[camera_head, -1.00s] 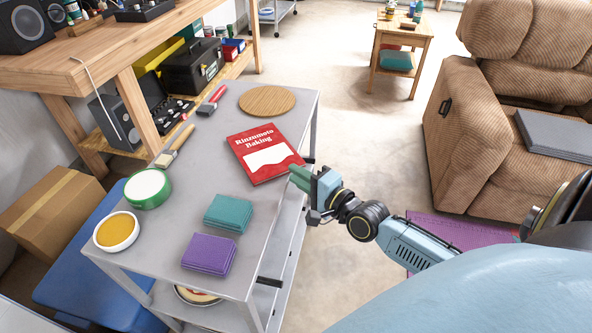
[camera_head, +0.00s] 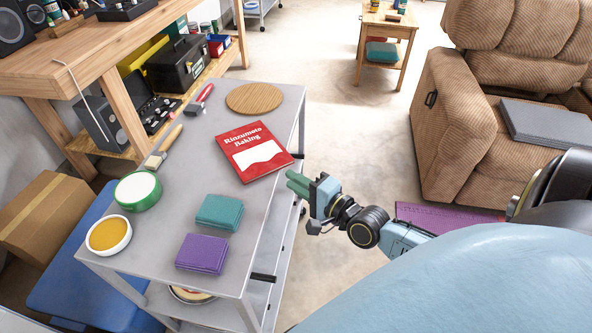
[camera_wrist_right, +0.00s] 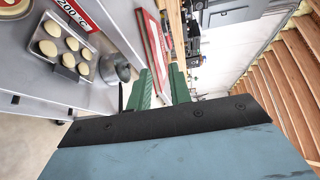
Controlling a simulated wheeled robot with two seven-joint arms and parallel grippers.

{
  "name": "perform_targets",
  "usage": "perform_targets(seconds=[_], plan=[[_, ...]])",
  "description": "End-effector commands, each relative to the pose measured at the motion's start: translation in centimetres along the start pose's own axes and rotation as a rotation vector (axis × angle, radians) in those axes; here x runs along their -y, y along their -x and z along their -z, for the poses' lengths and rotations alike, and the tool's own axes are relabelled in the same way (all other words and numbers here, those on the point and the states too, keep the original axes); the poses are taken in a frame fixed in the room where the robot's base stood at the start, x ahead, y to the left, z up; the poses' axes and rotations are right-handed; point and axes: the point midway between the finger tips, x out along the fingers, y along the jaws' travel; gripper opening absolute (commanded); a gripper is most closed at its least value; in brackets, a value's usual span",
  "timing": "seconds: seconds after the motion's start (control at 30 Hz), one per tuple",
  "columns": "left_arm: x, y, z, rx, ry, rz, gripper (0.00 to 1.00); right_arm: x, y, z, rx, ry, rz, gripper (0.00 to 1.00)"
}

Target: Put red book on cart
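The red book (camera_head: 253,151), titled "Rinzumoto Baking", lies flat on the grey cart top (camera_head: 190,190), near its right edge in the head view. My right gripper (camera_head: 293,183), with green fingers, is just off that edge, beside the book's lower right corner and apart from it. In the right wrist view its fingers (camera_wrist_right: 161,78) are parted and nothing is held between them. The book shows there nearly edge-on (camera_wrist_right: 153,42), beyond the fingertips. My left gripper is in neither view.
A brown recliner (camera_head: 465,130) stands right.

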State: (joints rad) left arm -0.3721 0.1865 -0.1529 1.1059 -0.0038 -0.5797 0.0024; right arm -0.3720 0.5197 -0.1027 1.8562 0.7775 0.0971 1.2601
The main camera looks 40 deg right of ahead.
Motion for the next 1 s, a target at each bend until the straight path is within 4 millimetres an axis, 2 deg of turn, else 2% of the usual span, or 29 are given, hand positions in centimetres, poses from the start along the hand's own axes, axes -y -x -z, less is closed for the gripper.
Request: perform_targets(seconds=[0.03,0.2,0.67,0.77,1.0], plan=[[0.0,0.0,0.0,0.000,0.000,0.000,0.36,0.0,0.0,0.0,0.000,0.000,0.000,0.26],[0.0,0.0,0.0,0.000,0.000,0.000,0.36,0.0,0.0,0.0,0.000,0.000,0.000,0.46],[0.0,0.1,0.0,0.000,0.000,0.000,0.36,-0.1,0.4,0.0,0.000,0.000,-0.003,0.46],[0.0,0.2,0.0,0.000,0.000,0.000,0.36,-0.1,1.4,0.0,0.001,0.001,-0.004,0.46],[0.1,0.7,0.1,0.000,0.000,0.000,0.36,0.0,5.9,0.0,0.002,0.000,-0.006,0.46]])
